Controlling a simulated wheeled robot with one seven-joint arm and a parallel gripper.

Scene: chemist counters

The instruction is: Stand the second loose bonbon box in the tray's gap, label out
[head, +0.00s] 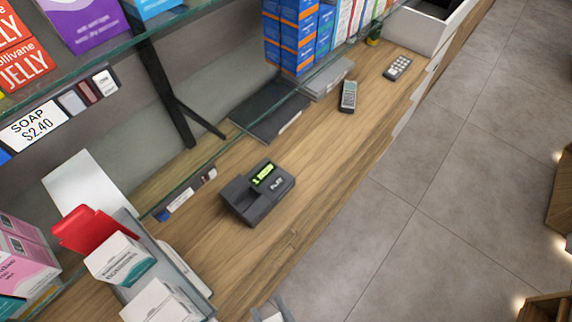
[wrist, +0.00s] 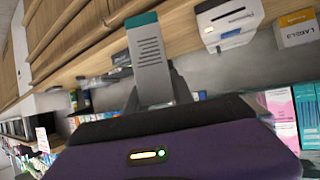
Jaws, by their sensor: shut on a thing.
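A grey tray (head: 190,295) stands at the lower left of the head view. White boxes with teal print (head: 120,258) stand in it, with a red piece (head: 88,230) behind them. The gap is not clear to see.
A dark card terminal (head: 258,192) sits on the wooden counter (head: 325,150), right of the tray. A glass shelf with a soap price tag (head: 35,125) overhangs the back. Pink boxes (head: 25,255) stand at far left. The counter's front middle is clear.

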